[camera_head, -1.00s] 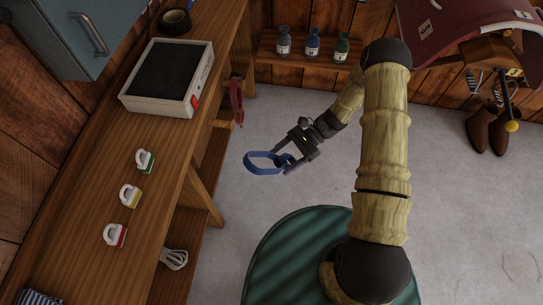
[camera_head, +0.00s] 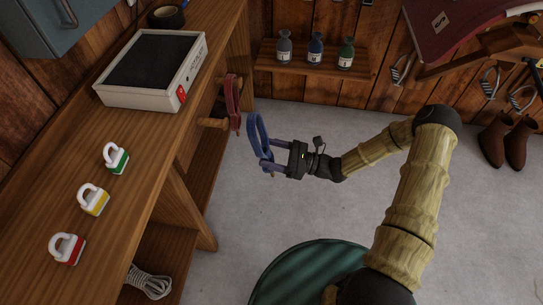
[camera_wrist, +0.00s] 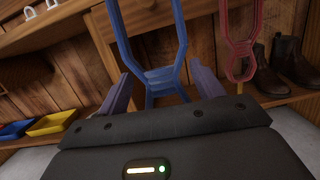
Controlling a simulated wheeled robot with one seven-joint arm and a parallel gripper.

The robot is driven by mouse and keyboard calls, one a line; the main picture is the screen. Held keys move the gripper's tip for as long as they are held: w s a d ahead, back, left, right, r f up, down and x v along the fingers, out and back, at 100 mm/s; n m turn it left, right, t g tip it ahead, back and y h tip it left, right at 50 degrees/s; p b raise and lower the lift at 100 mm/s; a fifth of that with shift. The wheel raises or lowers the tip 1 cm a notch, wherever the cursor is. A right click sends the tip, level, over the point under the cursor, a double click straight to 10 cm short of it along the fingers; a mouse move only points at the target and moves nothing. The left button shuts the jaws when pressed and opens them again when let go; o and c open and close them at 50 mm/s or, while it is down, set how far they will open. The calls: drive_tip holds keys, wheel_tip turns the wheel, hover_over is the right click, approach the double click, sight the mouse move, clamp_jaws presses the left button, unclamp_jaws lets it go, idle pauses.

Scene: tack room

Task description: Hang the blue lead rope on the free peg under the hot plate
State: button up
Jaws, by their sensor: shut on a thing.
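The blue lead rope (camera_head: 256,132) is a stiff-looking loop, held upright in my gripper (camera_head: 267,155). The gripper is shut on its lower part; the loop also shows between the fingers in the wrist view (camera_wrist: 151,45). The hot plate (camera_head: 140,95), white with a dark top and red switch, sits on the bench. Below it a bare wooden peg (camera_head: 211,123) sticks out from the bench front. A red lead rope (camera_head: 233,108) hangs just beyond that peg and also shows in the wrist view (camera_wrist: 240,35). The blue loop is right of the bare peg, apparently apart from it.
The wooden bench (camera_head: 135,205) carries green, yellow and red handled items. Bottles stand on a wall shelf (camera_head: 305,68) behind. Brown boots (camera_head: 504,145) stand at right. The floor between is clear.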

drive_tip(key=shift+a, duration=0.15)
drive_tip(key=a+f+b, duration=0.1)
drive_tip(key=a+b, duration=0.1)
drive_tip(key=a, duration=0.8)
drive_tip(key=shift+w+f+b, duration=0.25)
drive_tip(key=shift+w+b, duration=0.15)
idle(1.1)
drive_tip(key=shift+f, duration=0.1)
idle(0.5)
